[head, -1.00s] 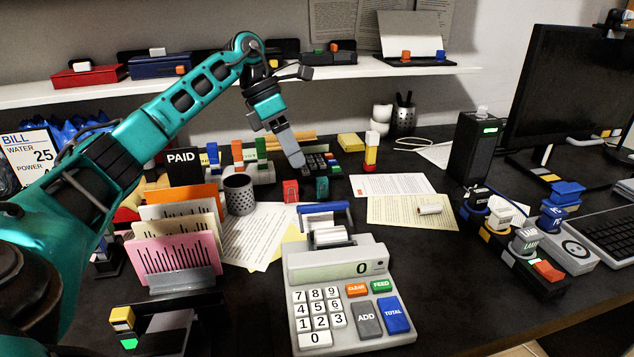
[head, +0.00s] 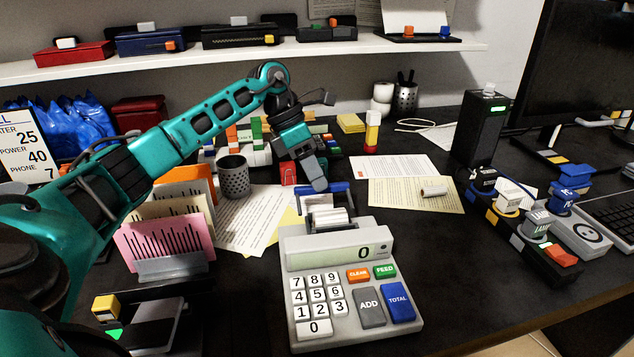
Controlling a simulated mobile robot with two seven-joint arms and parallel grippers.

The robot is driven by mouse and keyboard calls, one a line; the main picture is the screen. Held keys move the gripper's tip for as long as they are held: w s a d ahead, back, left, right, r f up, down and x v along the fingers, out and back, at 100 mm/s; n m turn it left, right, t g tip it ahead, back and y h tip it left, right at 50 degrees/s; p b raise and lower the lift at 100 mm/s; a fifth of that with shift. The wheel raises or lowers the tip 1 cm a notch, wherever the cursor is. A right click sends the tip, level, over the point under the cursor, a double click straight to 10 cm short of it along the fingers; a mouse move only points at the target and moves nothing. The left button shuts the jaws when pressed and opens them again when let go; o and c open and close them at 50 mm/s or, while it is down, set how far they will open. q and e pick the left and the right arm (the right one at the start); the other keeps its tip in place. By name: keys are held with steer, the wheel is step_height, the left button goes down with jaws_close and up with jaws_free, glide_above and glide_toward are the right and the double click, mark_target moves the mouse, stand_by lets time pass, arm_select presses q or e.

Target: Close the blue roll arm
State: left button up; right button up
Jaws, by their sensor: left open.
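The blue roll arm (head: 337,190) is at the back of the grey adding machine (head: 340,260), standing raised above the white paper roll (head: 328,216). My left gripper (head: 317,184) points down just behind and above the blue bar and overlaps its middle in the head view. I cannot tell whether it touches the bar. The gap between its fingers is hard to see from here. My right gripper is not in view.
A grey mesh cup (head: 234,176) and a file holder with a pink card (head: 166,242) stand to the left. Bare desk lies right of the machine.

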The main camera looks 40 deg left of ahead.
arm_select(q)
steer(key=shift+w+d+f, duration=0.1)
steer(key=shift+d+f, duration=0.2)
steer(key=shift+f, duration=0.3)
steer(key=shift+c, duration=0.4)
jaws_close()
